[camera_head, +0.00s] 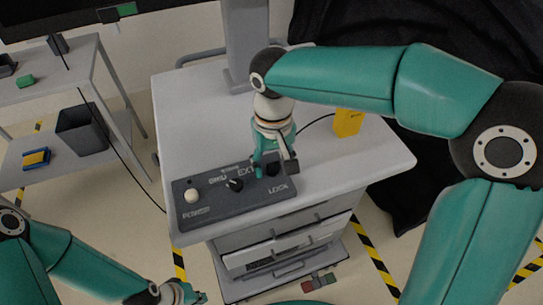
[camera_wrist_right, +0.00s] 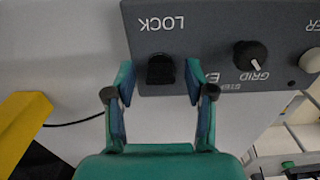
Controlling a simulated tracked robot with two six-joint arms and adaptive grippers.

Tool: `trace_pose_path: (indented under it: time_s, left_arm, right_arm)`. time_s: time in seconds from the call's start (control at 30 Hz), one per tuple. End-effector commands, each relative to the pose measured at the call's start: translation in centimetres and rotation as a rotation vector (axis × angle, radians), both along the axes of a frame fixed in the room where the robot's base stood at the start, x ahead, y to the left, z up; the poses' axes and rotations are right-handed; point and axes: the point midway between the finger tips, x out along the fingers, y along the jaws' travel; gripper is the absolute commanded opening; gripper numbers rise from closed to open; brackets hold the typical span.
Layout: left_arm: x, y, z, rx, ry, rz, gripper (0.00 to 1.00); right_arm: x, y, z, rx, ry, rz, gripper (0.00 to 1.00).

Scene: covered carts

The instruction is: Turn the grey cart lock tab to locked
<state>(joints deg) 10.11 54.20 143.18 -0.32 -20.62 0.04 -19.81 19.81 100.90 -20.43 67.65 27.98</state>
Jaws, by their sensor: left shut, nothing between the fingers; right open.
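The dark control panel (camera_head: 235,204) lies on the cart's top at its front edge. Its lock tab (camera_wrist_right: 161,69), beside the printed word LOCK, looks black rather than grey. In the head view the tab (camera_head: 273,170) is partly hidden by my right gripper (camera_head: 272,172). In the right wrist view my right gripper (camera_wrist_right: 159,84) is open, with its fingertips apart on either side of the tab; contact cannot be told. My left gripper (camera_head: 184,294) is shut and empty, low at the bottom of the head view, away from the panel.
The panel also carries a black knob (camera_head: 234,184) and a white button (camera_head: 191,195). A yellow block (camera_head: 347,122) stands on the cart's top (camera_head: 200,110) at the right. A grey side table (camera_head: 55,95) is at the left. Black cloth (camera_head: 400,190) hangs behind the cart.

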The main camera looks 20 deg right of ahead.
Motion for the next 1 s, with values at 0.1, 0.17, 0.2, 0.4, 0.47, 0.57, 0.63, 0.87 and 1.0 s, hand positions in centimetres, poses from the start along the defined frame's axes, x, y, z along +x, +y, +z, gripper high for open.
trace_pose_path:
  time_s: [0.1, 0.17, 0.2, 0.4, 0.47, 0.57, 0.63, 0.87, 1.0]
  left_arm:
    - [0.0, 0.0, 0.0, 0.0, 0.0, 0.0, 0.0]
    - [0.0, 0.0, 0.0, 0.0, 0.0, 0.0, 0.0]
    - [0.0, 0.0, 0.0, 0.0, 0.0, 0.0, 0.0]
    - [0.0, 0.0, 0.0, 0.0, 0.0, 0.0, 0.0]
    - [0.0, 0.0, 0.0, 0.0, 0.0, 0.0, 0.0]
    - [0.0, 0.0, 0.0, 0.0, 0.0, 0.0, 0.0]
    - [0.0, 0.0, 0.0, 0.0, 0.0, 0.0, 0.0]
    - [0.0, 0.0, 0.0, 0.0, 0.0, 0.0, 0.0]
    - [0.0, 0.0, 0.0, 0.0, 0.0, 0.0, 0.0]
  right_arm:
    - [0.0, 0.0, 0.6, 0.0, -0.002, 0.0, 0.54]
    - [0.1, 0.1, 1.3, 0.001, -0.004, 0.0, 0.54]
    - [0.1, 0.1, 1.9, 0.001, -0.005, 0.0, 0.54]
    - [0.1, 0.1, 5.7, 0.003, -0.006, 0.001, 0.54]
    - [0.1, 0.1, 6.9, 0.002, -0.005, 0.001, 0.54]
    - [0.1, 0.1, 8.8, 0.002, -0.004, 0.0, 0.54]
    - [0.1, 0.1, 9.9, 0.001, -0.004, 0.0, 0.54]
    - [0.1, 0.0, 11.8, 0.001, -0.001, 0.0, 0.54]
    - [0.1, 0.0, 11.9, 0.0, 0.0, 0.0, 0.54]
